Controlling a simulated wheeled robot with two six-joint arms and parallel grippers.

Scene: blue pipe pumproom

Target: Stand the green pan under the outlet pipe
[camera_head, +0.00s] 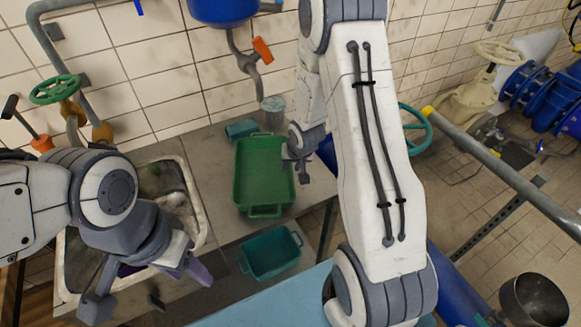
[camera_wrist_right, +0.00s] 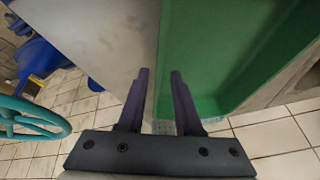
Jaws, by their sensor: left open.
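The green pan (camera_head: 264,170) is a rectangular tray with end handles, resting on the grey counter. It also fills much of the right wrist view (camera_wrist_right: 225,50). The outlet pipe (camera_head: 247,62), with an orange lever, comes down from the blue tank, behind the pan. My right gripper (camera_head: 299,160) is at the pan's right side. In its wrist view the fingers (camera_wrist_right: 160,75) are apart, with the pan's side edge running between them. My left gripper (camera_head: 148,285) is open and empty over the front of the sink, away from the pan.
A small grey cup (camera_head: 273,108) and a teal block (camera_head: 241,130) stand behind the pan. The sink (camera_head: 197,205) is to its left. A teal bin (camera_head: 268,257) sits in front of the pan. Bare counter (camera_head: 212,160) lies between sink and pan.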

